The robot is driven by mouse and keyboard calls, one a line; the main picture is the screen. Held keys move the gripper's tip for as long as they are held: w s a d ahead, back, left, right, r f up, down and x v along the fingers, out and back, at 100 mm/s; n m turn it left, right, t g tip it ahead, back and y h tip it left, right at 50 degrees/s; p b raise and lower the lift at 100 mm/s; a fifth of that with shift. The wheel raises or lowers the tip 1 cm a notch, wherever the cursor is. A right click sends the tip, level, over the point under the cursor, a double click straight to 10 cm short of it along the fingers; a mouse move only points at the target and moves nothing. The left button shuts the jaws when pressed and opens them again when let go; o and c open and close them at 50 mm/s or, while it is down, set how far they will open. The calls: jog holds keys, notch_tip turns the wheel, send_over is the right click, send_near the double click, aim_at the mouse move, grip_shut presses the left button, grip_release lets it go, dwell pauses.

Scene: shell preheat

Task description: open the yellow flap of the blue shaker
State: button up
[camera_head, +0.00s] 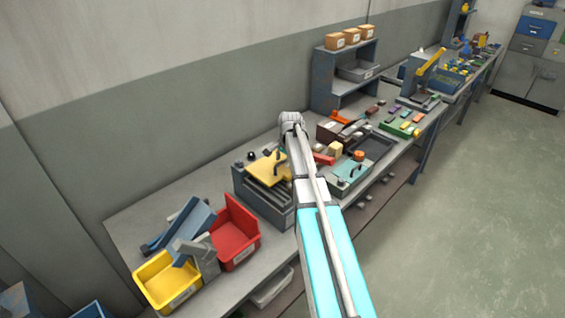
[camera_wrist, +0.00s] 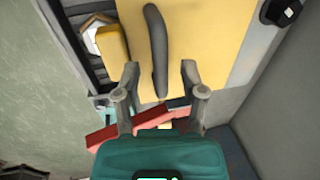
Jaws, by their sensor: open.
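A dark blue-grey box (camera_head: 262,197) stands on the bench at the middle left, with a yellow flap (camera_head: 262,170) on its top. The yellow flap fills the top of the wrist view (camera_wrist: 205,30). A dark curved handle (camera_wrist: 156,45) stands on the flap. My gripper (camera_wrist: 160,70) is open and empty, with one finger on each side of the handle's lower part. I cannot tell whether a finger touches it. The flap looks shut. In the head view my arm hides the gripper and part of the box.
A red bin (camera_head: 235,235) and a yellow bin (camera_head: 168,283) stand left of the box. In the wrist view a red bar (camera_wrist: 118,130) passes behind my fingers. Grey shelves (camera_head: 345,85) stand at the back.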

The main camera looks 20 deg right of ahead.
grip_shut()
dwell(0.3)
jog(key=shift+a, duration=0.1)
